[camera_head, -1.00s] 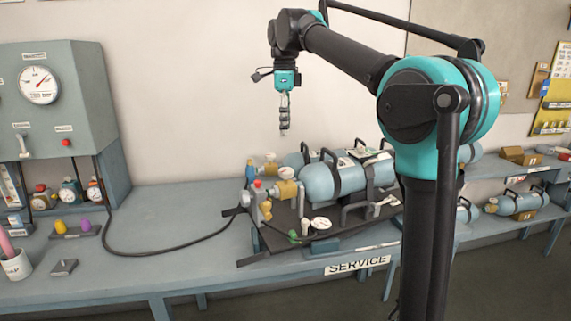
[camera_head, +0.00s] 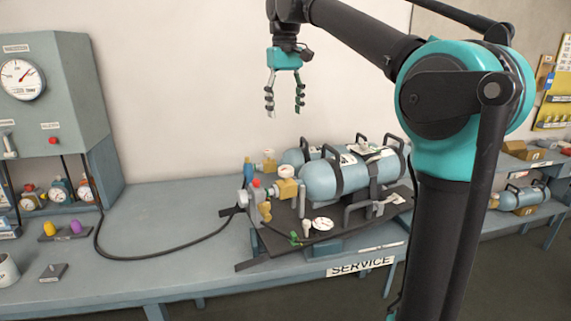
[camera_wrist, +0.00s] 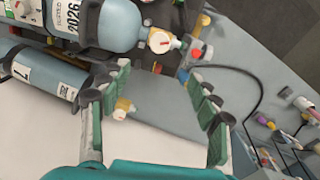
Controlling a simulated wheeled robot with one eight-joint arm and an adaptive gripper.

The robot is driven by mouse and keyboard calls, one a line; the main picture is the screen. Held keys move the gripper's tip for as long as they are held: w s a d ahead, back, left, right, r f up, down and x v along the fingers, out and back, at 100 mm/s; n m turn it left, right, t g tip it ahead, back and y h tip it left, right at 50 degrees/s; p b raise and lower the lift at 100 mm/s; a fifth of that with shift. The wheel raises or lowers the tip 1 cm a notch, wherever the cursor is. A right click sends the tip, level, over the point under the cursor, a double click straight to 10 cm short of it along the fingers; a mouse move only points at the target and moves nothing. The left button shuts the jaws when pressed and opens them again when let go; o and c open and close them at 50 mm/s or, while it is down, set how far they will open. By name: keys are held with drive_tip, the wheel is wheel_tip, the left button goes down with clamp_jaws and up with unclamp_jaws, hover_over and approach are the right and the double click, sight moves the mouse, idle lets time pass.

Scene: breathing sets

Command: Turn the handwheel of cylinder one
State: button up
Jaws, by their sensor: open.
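Two blue gas cylinders lie side by side on a dark rack: a front one (camera_head: 320,182) and a rear one (camera_head: 293,157). In the wrist view the front cylinder (camera_wrist: 118,24) has a label reading 2026. The rear cylinder (camera_wrist: 42,72) has a label whose single digit I cannot read surely. The front brass valve (camera_head: 287,190) carries a round gauge, with a red knob (camera_head: 256,183) to its left. The rear brass valve (camera_head: 268,166) also shows in the wrist view (camera_wrist: 122,109). My gripper (camera_head: 285,110) is open and empty, above and behind the cylinders' valve ends.
A black hose (camera_head: 165,252) crosses the bench (camera_head: 165,205) from the grey gauge cabinet (camera_head: 55,100) to the rack. A white dial (camera_head: 322,224) and a green fitting (camera_head: 295,238) lie at the rack's front.

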sight(286, 168)
drive_tip(key=shift+n, duration=0.4)
wheel_tip(286, 168, down, 17)
drive_tip(key=shift+w+d+f, duration=0.1)
drive_tip(key=shift+f, duration=0.05)
idle(0.3)
drive_tip(key=c, duration=1.2)
drive_tip(key=shift+o, duration=0.2)
drive_tip(key=shift+m, duration=2.4)
drive_tip(key=o, duration=1.2)
drive_tip(key=shift+c, duration=0.2)
wheel_tip(286, 168, up, 12)
